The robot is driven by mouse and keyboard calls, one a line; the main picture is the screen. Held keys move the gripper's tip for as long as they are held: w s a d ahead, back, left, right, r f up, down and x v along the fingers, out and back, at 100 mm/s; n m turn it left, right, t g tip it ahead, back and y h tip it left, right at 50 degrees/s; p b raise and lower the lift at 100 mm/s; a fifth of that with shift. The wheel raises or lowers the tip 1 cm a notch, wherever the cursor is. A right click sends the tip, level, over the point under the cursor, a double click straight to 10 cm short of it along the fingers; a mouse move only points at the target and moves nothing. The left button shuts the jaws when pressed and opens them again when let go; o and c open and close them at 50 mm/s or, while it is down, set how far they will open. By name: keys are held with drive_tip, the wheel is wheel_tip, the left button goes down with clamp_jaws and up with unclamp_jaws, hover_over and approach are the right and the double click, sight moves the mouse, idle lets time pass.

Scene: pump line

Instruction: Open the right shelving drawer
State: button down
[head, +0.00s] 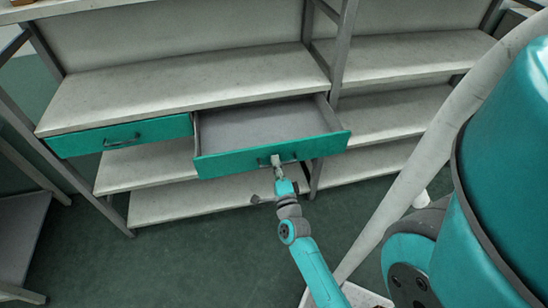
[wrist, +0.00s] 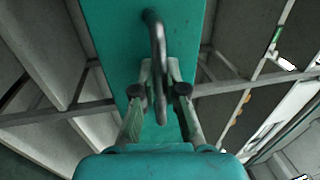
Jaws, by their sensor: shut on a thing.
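The right shelving drawer (head: 258,158) has a teal front and a grey inside, and in the head view it stands pulled well out from under the shelf board. It looks empty. Its dark bar handle (wrist: 158,50) shows close up in the wrist view, on the teal front. My gripper (head: 277,163) is at the middle of that front, its fingers closed around the handle. In the wrist view my gripper (wrist: 160,85) has one finger on each side of the bar. The left drawer (head: 122,137), also teal with a dark handle, is shut beside it.
The grey shelving unit (head: 180,82) has lower boards (head: 150,168) below the drawers and more shelves (head: 400,55) to the right. Metal posts (head: 343,45) stand between the bays. The green floor (head: 190,250) in front is clear. A grey surface (head: 18,230) stands at far left.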

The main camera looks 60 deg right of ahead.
idle(0.3)
drive_tip(key=c, duration=1.2)
unclamp_jaws()
drive_tip(key=v, duration=1.2)
drive_tip(key=s+a+r+n+y, duration=0.3)
drive_tip(key=s+a+n+y, duration=0.2)
drive_tip(key=a+n, duration=0.3)
drive_tip(key=s+a+r+n+t+y, duration=0.1)
drive_tip(key=s+a+r+n+y, duration=0.2)
drive_tip(key=a+n, duration=0.5)
drive_tip(key=s+a+r+n+y, duration=0.3)
drive_tip(key=s+a+n+y, duration=0.3)
drive_tip(key=a+n, duration=0.3)
drive_tip(key=n+y, duration=0.1)
drive_tip(key=n, duration=0.1)
drive_tip(key=shift+s+r+n+t, duration=0.2)
drive_tip(key=shift+s+n+t, duration=0.15)
drive_tip(key=shift+n+t, duration=0.05)
